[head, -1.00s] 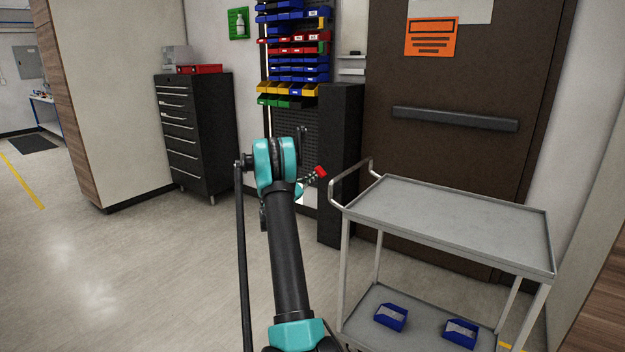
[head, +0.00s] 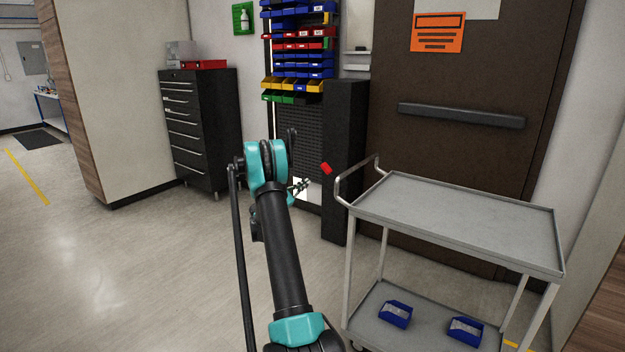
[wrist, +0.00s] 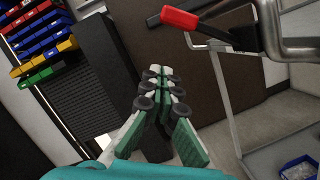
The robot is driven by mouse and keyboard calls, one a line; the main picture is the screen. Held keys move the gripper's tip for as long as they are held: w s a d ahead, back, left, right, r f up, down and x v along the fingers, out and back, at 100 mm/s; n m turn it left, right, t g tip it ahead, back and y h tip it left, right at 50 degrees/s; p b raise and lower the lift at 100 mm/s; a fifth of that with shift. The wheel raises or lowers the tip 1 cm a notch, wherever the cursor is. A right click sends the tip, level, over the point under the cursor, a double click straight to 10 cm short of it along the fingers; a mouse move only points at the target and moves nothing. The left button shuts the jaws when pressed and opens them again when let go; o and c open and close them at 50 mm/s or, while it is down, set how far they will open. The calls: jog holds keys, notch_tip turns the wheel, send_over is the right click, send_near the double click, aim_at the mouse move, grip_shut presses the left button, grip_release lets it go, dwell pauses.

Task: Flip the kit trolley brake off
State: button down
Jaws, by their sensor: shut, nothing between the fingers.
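The kit trolley (head: 455,215) is a grey two-shelf cart with a tubular handle (head: 342,188) at its left end. The brake lever's red grip (head: 326,168) shows just left of that handle. In the wrist view the red grip (wrist: 180,18) sits at the top, on a black arm (wrist: 228,34) running right to the trolley's tube. My gripper (head: 308,182) is left of and slightly below the red grip, apart from it. In the wrist view my gripper's green-padded fingers (wrist: 160,72) are together with nothing between them, below the red grip.
A dark post (head: 343,150) stands behind the red grip, beside a rack of coloured bins (head: 298,60). A brown door (head: 470,85) is behind the trolley. Blue bins (head: 395,314) sit on its lower shelf. The floor at left is clear.

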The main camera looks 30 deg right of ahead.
jog(key=shift+v, duration=2.15)
jog(key=shift+r, duration=0.1)
jog(key=s+a+r+m+y, duration=0.2)
jog(key=s+a+m+y, duration=0.6)
jog(key=s+a, duration=0.65)
jog(key=s+a+f+m+y, duration=0.2)
jog(key=s+a+f+y, duration=0.1)
jog(key=s+a, duration=0.5)
jog(key=s+a+f+m+y, duration=0.2)
jog(key=s+a+y, duration=0.3)
jog(key=s, duration=0.6)
jog(key=s+a+f+m+y, duration=0.1)
jog(key=s+a+f+y, duration=0.2)
jog(key=s+a, duration=0.7)
jog(key=shift+s+a+f+m+g+y, duration=0.2)
jog(key=shift+a+f+m+g+y, duration=0.15)
jog(key=shift+f, duration=0.2)
jog(key=shift+d, duration=0.2)
